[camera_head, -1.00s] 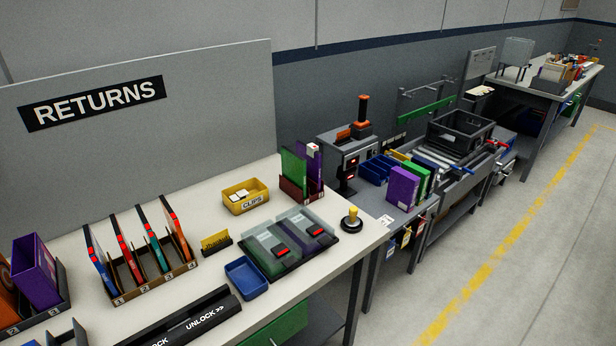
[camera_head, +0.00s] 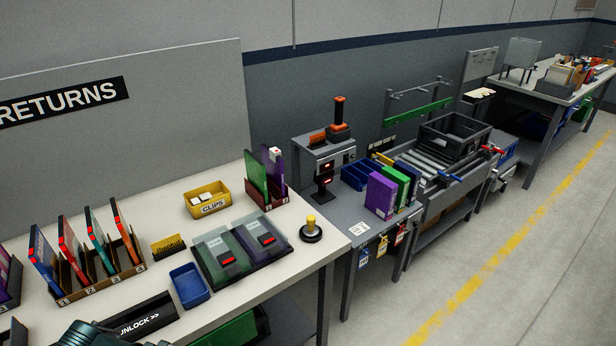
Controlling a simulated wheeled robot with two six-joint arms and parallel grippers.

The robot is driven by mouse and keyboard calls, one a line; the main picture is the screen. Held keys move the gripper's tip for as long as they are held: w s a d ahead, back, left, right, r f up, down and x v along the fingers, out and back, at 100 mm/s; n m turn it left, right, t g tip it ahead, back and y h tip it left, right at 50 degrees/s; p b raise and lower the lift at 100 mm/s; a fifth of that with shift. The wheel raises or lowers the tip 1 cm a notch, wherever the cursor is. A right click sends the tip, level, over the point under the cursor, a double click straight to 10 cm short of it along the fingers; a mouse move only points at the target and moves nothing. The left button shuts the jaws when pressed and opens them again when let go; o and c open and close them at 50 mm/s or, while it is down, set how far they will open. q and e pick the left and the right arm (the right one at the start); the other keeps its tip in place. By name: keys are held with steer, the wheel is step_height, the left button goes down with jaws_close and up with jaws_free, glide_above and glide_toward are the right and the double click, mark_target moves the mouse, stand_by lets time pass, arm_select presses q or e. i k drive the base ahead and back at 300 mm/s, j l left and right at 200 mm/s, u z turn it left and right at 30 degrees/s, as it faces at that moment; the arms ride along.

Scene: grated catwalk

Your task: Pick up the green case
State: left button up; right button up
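Several green cases are in view. One green case (camera_head: 395,187) stands upright beside a purple case (camera_head: 380,195) on the grey bench. Another green case (camera_head: 256,178) stands upright in a small dark red rack at the back of the white table. A clear-lidded green case (camera_head: 229,252) lies flat on the table's front right. I cannot tell from the pictures which one is meant. A dark part of my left arm (camera_head: 88,334) shows at the bottom left edge, away from all of them; its fingertips cannot be made out. My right gripper is not in view.
A yellow clips bin (camera_head: 207,199), a blue tray (camera_head: 189,286) and a slotted rack (camera_head: 104,285) of cases share the white table. A knob on a round base (camera_head: 311,230) stands near its right corner. The floor (camera_head: 520,290) to the right is clear.

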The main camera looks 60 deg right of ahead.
mark_target(255, 169)
steer(key=k+l, duration=0.15)
steer(key=l, duration=0.15)
steer(key=k+l+z, duration=0.1)
steer(key=l, duration=0.2)
steer(key=k+l, duration=0.15)
steer(key=l, duration=0.2)
steer(key=k+l+z, duration=0.1)
steer(key=l, duration=0.2)
